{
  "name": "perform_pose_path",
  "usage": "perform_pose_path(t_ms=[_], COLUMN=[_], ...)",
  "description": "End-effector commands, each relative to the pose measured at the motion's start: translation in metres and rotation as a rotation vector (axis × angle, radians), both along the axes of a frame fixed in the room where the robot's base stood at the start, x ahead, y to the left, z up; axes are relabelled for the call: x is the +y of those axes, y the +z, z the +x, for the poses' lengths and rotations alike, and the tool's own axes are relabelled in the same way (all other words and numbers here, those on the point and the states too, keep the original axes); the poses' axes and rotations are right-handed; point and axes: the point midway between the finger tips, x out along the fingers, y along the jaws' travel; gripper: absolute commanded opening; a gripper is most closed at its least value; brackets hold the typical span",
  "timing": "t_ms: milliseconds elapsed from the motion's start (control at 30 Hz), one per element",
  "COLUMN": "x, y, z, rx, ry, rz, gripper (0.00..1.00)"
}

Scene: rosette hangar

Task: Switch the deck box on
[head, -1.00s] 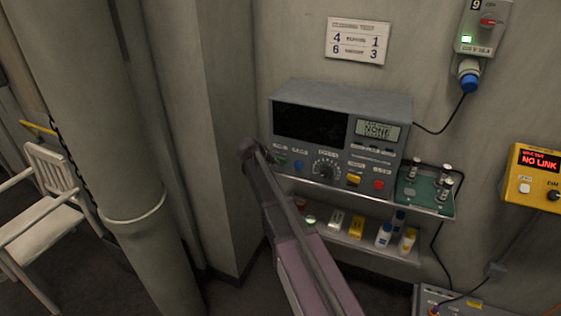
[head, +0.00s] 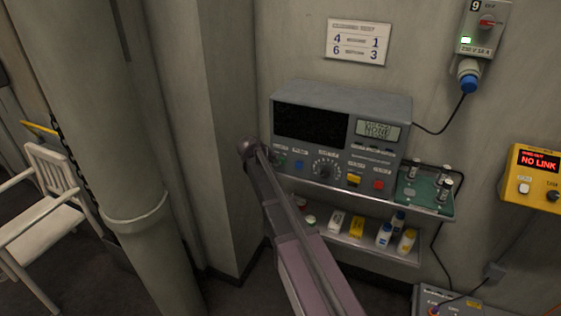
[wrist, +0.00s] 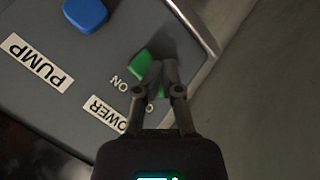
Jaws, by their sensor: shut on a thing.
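The deck box is a grey instrument (head: 345,105) on a shelf against the wall. Its large screen (head: 311,124) is dark, and a small display (head: 378,130) shows dark text that I cannot read surely. The wrist view shows its panel close up, with a green switch (wrist: 139,60) beside "ON" and a partly hidden "POWER" label (wrist: 104,113). My gripper (wrist: 157,68) has its fingertips together at the green switch and covers part of it. In the head view my arm hides the fingertips. The switch's exact position is partly hidden.
A blue button (wrist: 85,13) and a "PUMP" label (wrist: 36,62) lie near the switch. A green board with posts (head: 425,192) stands right of the box. Small bottles (head: 384,234) sit on the shelf below. A wall pillar (head: 205,120) is close on the left.

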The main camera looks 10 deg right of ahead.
Motion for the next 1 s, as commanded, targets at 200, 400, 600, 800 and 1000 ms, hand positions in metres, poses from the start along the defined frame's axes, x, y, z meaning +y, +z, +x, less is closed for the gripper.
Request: perform_pose_path(t_ms=[200,400,600,800,1000], x=[-0.004,-0.004,-0.003,0.001,0.008], y=[0.002,0.002,0.002,0.001,-0.001], z=[0.009,0.009,0.008,0.004,-0.002], rx=[-0.012,-0.011,-0.011,-0.011,-0.009], ry=[0.004,0.004,0.004,0.005,0.005], rz=[-0.008,-0.009,-0.009,-0.007,-0.005], gripper=[0.00,0.00,0.00,0.00,0.00])
